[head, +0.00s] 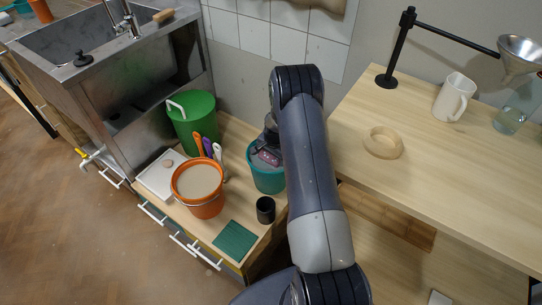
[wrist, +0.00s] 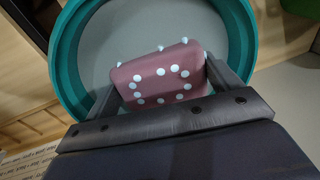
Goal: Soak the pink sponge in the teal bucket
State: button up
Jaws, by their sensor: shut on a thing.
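The teal bucket (head: 269,180) stands on the low wooden cabinet, partly hidden behind my arm in the head view. In the wrist view the teal bucket (wrist: 70,62) shows as a round rim with a grey inside. My gripper (head: 268,150) is at the bucket's mouth. The pink sponge (head: 266,157), dark pink with white dots, is between its fingers. In the wrist view my gripper (wrist: 168,82) is shut on the pink sponge (wrist: 158,76), which lies over the bucket's opening. I cannot tell whether the sponge touches the grey contents.
An orange bucket (head: 200,202) of pale liquid, a green bucket (head: 192,125), a black cup (head: 265,210) and a green pad (head: 234,241) share the cabinet top. Colourful-handled tools (head: 208,147) stand near. A wooden table (head: 440,180) at right holds a white mug (head: 454,97) and a wooden ring (head: 383,143).

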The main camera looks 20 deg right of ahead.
notch_tip(320, 180, up, 11)
jog(key=p, duration=0.5)
dwell(0.5)
jog(key=shift+f, duration=0.1)
dwell(0.8)
